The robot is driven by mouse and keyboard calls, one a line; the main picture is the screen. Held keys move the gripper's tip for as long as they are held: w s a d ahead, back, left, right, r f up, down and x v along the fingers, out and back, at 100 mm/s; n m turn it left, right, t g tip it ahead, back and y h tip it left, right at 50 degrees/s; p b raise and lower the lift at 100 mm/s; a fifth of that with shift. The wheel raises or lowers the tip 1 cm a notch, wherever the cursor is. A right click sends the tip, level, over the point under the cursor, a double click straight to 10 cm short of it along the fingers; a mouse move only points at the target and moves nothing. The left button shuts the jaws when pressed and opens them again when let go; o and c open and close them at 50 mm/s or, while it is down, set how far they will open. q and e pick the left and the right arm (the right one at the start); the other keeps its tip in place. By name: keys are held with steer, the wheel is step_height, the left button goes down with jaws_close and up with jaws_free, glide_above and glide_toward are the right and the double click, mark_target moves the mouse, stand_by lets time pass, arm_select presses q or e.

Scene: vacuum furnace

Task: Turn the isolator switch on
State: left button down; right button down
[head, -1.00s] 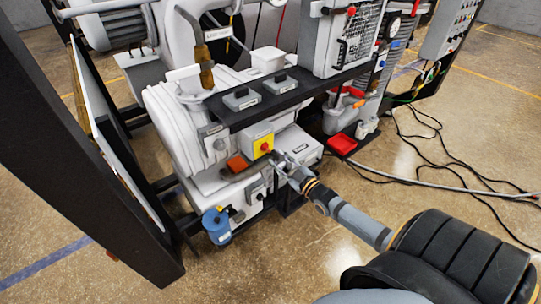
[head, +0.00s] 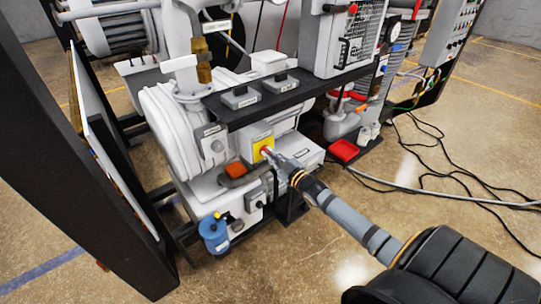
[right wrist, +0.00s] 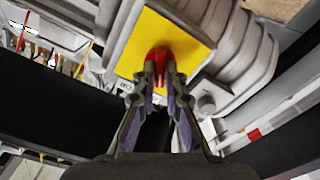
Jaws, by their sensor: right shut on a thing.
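The isolator switch is a yellow plate (head: 258,142) on a pale box at the front of the pump assembly, with a red knob. In the right wrist view the yellow plate (right wrist: 180,38) fills the upper middle. The red knob (right wrist: 159,62) stands between the fingertips. My right gripper (head: 268,153) reaches in from the lower right. It also shows in the right wrist view (right wrist: 160,78), its two fingers shut on the red knob. In the head view the gripper hides most of the knob. My left gripper is not in view.
A black shelf (head: 290,98) with two grey boxes lies just above the switch. An orange block (head: 236,169) and a blue canister (head: 214,235) sit left of and below it. A red tray (head: 344,150) stands to the right. Cables lie on the floor at right.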

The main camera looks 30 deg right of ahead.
steer(key=shift+m, duration=0.3)
steer(key=m, duration=0.5)
steer(key=shift+d+m+b, duration=0.1)
steer(key=shift+m+b, duration=0.2)
steer(key=shift+b, duration=0.1)
steer(key=m, duration=0.5)
steer(key=shift+d+m+b, duration=0.1)
steer(key=shift+m+b, duration=0.2)
steer(key=shift+m, duration=0.3)
steer(key=c, duration=1.4)
jaws_free()
